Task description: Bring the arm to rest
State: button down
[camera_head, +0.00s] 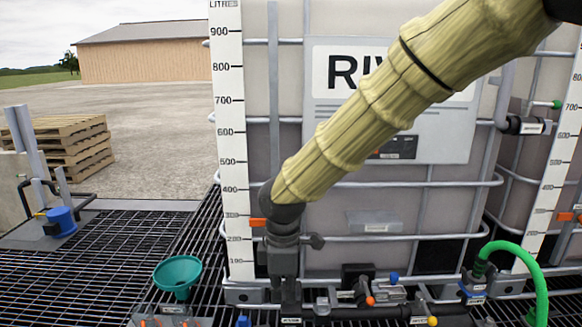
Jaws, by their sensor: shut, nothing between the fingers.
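My arm, in a ribbed yellow-tan sleeve, crosses the head view from the top right down to the left. It ends in my dark gripper (290,296), which points down in front of the tote's left front edge. My gripper is shut and I see nothing held in it. Its tips are hard to separate from the dark pipe fittings behind and below, so I cannot tell whether they touch. The large caged tote (455,205) stands behind my arm, which hides part of its lettered sign (330,105).
A dark manifold with small valves (385,292) runs along the tote's foot. A green hose (538,285) curves at right, near a second tote (515,190). Pallets (75,145) lie beyond.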

jog(key=s+d+f+m+y+b, duration=0.1)
jog(key=s+d+f+m, duration=0.2)
jog(key=f, duration=0.8)
jog(key=s+d+f+m+g+y+b, duration=0.1)
jog(key=s+d+f+m, duration=0.25)
jog(key=f, duration=0.85)
jog(key=s+d+f+m+y+b, duration=0.15)
jog(key=s+f+m, duration=0.25)
jog(key=f, duration=0.7)
jog(key=s+d+f+m+h+b, duration=0.2)
jog(key=s+d+f+m, duration=0.6)
jog(key=s+d+f, duration=0.8)
jog(key=s+h, duration=0.1)
jog(key=s, duration=0.1)
jog(key=shift+s+d+t, duration=0.15)
jog(key=shift+s+t, duration=0.15)
jog(key=shift+t, duration=0.1)
